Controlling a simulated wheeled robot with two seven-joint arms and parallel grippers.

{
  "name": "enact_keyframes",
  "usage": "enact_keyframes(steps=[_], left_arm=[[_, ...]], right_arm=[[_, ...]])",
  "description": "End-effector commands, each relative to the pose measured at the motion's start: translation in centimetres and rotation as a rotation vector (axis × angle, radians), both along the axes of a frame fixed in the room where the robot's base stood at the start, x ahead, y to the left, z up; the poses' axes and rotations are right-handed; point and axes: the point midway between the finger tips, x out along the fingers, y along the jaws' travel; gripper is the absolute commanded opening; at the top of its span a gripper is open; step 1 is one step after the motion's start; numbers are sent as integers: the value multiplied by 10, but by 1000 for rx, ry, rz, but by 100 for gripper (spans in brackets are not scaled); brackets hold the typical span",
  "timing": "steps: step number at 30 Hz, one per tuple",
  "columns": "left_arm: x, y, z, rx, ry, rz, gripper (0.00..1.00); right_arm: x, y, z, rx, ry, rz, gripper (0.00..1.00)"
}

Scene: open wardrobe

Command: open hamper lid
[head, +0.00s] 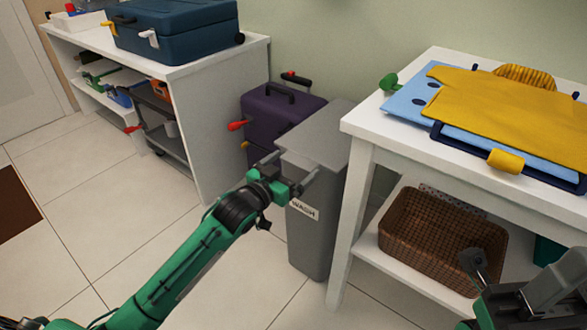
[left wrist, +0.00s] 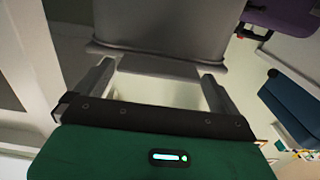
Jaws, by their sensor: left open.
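The hamper is a tall grey bin (head: 312,235) with a "WASH" label on its front. Its flat grey lid (head: 318,138) lies shut on top; in the left wrist view the lid's lip (left wrist: 155,62) crosses just beyond the fingers. My left gripper (head: 291,168) is open at the lid's front edge, with its fingers spread along that edge. In the left wrist view the gripper (left wrist: 157,85) has nothing between its fingers, and contact with the lip cannot be told. My right gripper (head: 512,280) is partly in view at the lower right; its opening is unclear.
A purple case (head: 265,115) is behind left. A white shelf unit (head: 225,110) stands left; the floor before it is free.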

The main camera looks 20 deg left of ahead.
Motion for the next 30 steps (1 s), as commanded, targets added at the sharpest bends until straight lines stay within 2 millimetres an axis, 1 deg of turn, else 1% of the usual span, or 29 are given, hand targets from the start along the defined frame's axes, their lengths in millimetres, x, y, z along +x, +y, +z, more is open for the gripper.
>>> enact_keyframes(steps=[4, 13, 14, 15, 17, 18, 21, 30], left_arm=[[7, -3, -1, 0, 1, 0, 100], [8, -3, 0, 0, 1, -1, 100], [8, -3, 0, 0, 1, -1, 96], [8, -3, 0, 0, 1, -1, 88], [8, -3, 0, 0, 1, -1, 76], [8, -3, 0, 0, 1, -1, 69], [8, -3, 0, 0, 1, -1, 50], [8, -3, 4, 2, 6, -1, 50]], right_arm=[[0, 3, 3, 0, -10, 11, 36], [1, 4, 3, 1, -11, 13, 36], [2, 4, 3, 1, -10, 13, 36], [2, 4, 3, 0, -9, 12, 36], [2, 4, 3, 0, -8, 11, 36], [2, 4, 3, 0, -8, 11, 36], [2, 3, 2, 1, -7, 10, 36], [2, 2, 6, 3, -8, 5, 36]])
